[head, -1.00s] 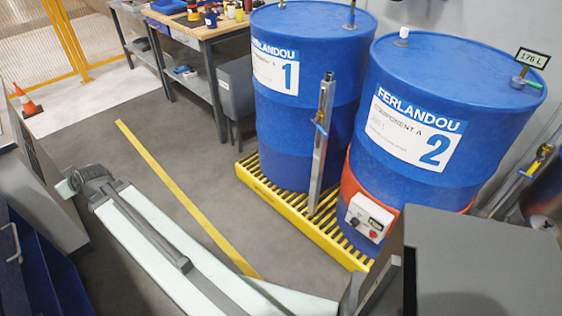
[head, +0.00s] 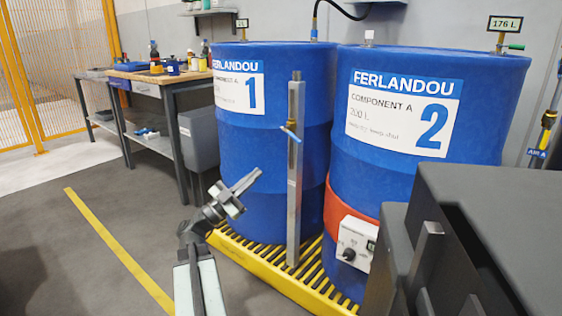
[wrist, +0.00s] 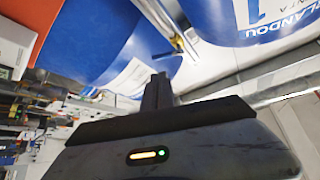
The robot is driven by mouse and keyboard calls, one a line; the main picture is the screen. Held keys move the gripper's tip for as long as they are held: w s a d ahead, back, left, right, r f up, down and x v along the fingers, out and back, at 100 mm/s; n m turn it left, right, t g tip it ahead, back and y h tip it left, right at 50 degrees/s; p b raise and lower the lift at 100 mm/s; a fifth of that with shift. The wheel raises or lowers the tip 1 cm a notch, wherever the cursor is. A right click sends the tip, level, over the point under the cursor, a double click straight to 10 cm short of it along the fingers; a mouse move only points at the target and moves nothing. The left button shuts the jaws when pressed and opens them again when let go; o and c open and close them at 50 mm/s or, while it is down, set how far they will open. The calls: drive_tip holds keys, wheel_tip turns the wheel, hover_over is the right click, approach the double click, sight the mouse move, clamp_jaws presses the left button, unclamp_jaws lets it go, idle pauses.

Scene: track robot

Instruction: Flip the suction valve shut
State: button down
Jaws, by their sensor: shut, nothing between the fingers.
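A small valve with a blue lever (head: 290,133) sits partway up a grey metal post (head: 295,190) in front of the gap between the two blue drums. The lever slants across the post in the head view. In the wrist view, a brass-coloured part (wrist: 177,42) shows on the post beyond the fingers; the lever's angle is unclear there. My gripper (head: 258,172) is shut and empty, left of the post and lower than the valve, in front of drum 1 (head: 270,110). It appears apart from the post. Its fingers (wrist: 157,85) also show in the wrist view.
Drum 2 (head: 420,190) stands right of the post, with an orange band and a control box (head: 357,243). Both drums stand on a yellow slatted pallet (head: 225,238). A workbench (head: 160,78) is at the back left. Floor at left is clear.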

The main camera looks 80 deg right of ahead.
sight(292, 136)
drive_tip(key=p+x, duration=0.6)
drive_tip(key=x, duration=0.8)
drive_tip(key=shift+p, duration=0.4)
drive_tip(key=shift+w+r, duration=0.1)
drive_tip(key=shift+w, duration=0.05)
